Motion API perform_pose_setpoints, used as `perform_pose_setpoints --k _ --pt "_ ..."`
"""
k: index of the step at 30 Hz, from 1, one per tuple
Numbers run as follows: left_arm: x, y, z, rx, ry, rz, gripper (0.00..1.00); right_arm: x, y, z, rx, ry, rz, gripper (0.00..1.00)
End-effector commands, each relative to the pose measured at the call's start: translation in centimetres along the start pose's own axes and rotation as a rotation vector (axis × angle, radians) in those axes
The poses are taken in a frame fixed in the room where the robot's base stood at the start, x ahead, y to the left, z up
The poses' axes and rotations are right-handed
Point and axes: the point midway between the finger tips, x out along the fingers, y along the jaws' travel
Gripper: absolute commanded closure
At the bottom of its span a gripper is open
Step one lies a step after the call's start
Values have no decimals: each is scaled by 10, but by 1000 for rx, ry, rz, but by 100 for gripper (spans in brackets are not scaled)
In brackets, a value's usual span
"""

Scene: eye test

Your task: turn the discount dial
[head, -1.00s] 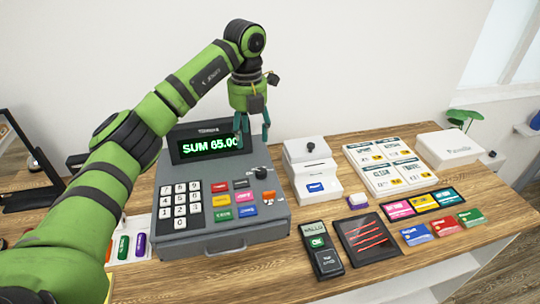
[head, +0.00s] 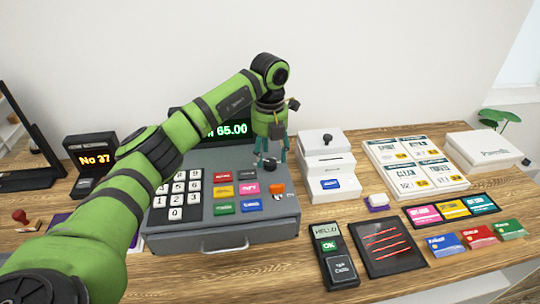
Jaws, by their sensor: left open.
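The grey cash register (head: 215,244) stands on the wooden counter, with a number keypad (head: 178,195) and coloured keys. A black round knob (head: 270,164), which looks like the discount dial, sits at the upper right of its sloped panel. My left gripper (head: 271,155) points down right over the knob, open, its teal fingers to either side of it in the picture. I cannot tell whether they touch it. My left arm covers part of the keypad and the green display (head: 228,129), which still shows "65.00". My right gripper is not in view.
A white box with a black knob (head: 327,140) stands close right of the register. A card terminal (head: 335,255), a dark tray (head: 387,246), coloured cards (head: 478,236) and a price board (head: 415,165) lie further right. A "No 37" display (head: 95,160) stands left.

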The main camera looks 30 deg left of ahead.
Motion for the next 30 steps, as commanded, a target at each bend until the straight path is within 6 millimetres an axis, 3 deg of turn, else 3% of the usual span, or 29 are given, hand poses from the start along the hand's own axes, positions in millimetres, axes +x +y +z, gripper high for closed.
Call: perform_pose_setpoints --k 6,14,15,18,19,30 --pt "19 0 0 0 0 0 44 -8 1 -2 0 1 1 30" --pt "22 0 0 0 -1 0 44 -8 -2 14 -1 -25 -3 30" --pt "22 0 0 0 -1 0 52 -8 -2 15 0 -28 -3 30" --pt "22 0 0 0 -1 0 92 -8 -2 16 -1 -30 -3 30" --pt "22 0 0 0 -1 0 100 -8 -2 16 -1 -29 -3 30" --pt "22 0 0 29 -2 0 100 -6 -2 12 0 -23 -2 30"
